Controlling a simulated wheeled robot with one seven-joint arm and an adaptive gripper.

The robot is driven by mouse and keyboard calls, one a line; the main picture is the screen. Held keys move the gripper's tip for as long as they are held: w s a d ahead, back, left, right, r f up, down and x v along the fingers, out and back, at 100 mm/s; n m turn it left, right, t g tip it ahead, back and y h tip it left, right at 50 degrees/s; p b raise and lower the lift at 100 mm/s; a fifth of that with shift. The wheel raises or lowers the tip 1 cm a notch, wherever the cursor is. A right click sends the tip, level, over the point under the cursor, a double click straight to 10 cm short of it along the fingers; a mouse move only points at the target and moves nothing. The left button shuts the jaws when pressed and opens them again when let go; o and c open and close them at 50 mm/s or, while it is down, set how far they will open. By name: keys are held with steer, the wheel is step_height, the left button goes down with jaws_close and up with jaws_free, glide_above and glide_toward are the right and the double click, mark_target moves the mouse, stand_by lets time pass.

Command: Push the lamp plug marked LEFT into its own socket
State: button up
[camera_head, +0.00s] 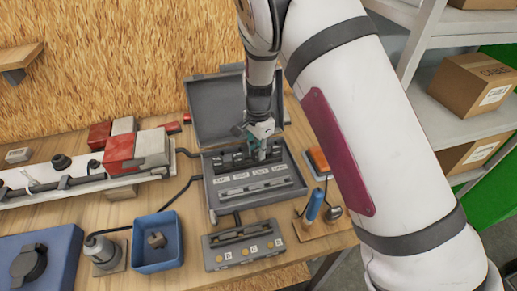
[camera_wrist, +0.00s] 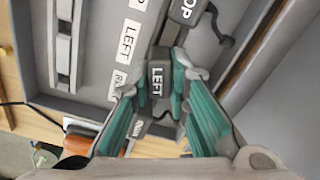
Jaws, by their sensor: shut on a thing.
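A dark grey plug marked LEFT (camera_wrist: 157,82) sits between the teal fingers of my gripper (camera_wrist: 160,88), which are shut on it. In the head view my gripper (camera_head: 262,142) reaches down over the back part of an open grey case (camera_head: 213,194). In the wrist view a white LEFT label (camera_wrist: 127,41) on the case lies beside the held plug.
A grey box with round yellow marks (camera_head: 243,246) lies in front of the case. A blue tray (camera_head: 157,222) holds a small grey block. A blue-handled tool (camera_head: 313,205) stands at the right. A light bar with red lamps (camera_head: 120,150) lies left; cables cross the bench.

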steer(key=shift+f, duration=0.1)
steer(key=o, duration=1.2)
steer(key=shift+r+p, duration=0.8)
steer(key=shift+r, duration=2.75)
